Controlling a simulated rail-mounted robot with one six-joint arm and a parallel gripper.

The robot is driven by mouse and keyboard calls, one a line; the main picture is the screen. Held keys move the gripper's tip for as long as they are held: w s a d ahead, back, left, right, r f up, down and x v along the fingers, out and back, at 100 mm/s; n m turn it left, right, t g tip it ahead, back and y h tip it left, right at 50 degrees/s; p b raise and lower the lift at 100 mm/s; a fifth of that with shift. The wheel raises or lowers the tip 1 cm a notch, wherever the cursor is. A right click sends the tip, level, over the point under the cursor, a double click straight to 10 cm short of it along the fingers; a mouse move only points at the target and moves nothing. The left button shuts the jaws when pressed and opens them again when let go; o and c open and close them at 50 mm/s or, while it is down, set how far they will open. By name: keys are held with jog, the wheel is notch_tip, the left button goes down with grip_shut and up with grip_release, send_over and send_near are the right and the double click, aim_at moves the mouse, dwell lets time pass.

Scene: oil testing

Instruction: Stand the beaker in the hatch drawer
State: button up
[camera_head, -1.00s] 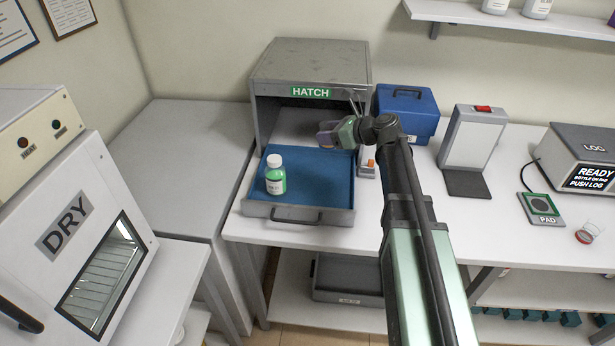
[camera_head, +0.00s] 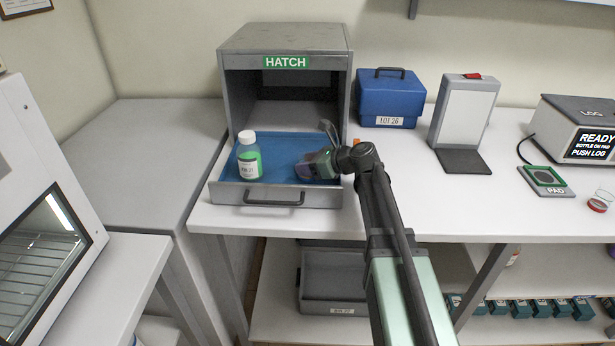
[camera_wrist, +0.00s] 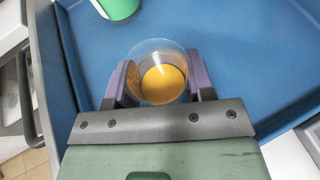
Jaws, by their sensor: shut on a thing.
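The hatch drawer (camera_head: 222,190) is pulled out of the grey hatch box (camera_head: 345,70), with a blue liner inside. My gripper (camera_head: 308,170) is low over the right part of the drawer. In the wrist view my gripper (camera_wrist: 160,85) is shut on the beaker (camera_wrist: 160,52), a clear round glass with amber liquid, seen from above between the purple finger pads. The beaker looks upright over the blue liner; I cannot tell whether its base touches it. In the head view the beaker is hidden by the gripper.
A blue case (camera_head: 388,98) is right of the hatch. A pad (camera_head: 543,177) and a glass with red (camera_head: 600,201) are farther right.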

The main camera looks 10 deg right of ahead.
jog(key=shift+p, duration=0.3)
jog(key=shift+f, duration=0.3)
jog(key=o, duration=0.9)
jog(key=shift+r, duration=0.1)
jog(key=shift+o, duration=0.2)
jog(key=shift+r, duration=0.35)
jog(key=p+v, duration=0.4)
jog(key=v, duration=0.8)
jog(key=shift+f+p, duration=0.25)
jog(key=shift+p, duration=0.05)
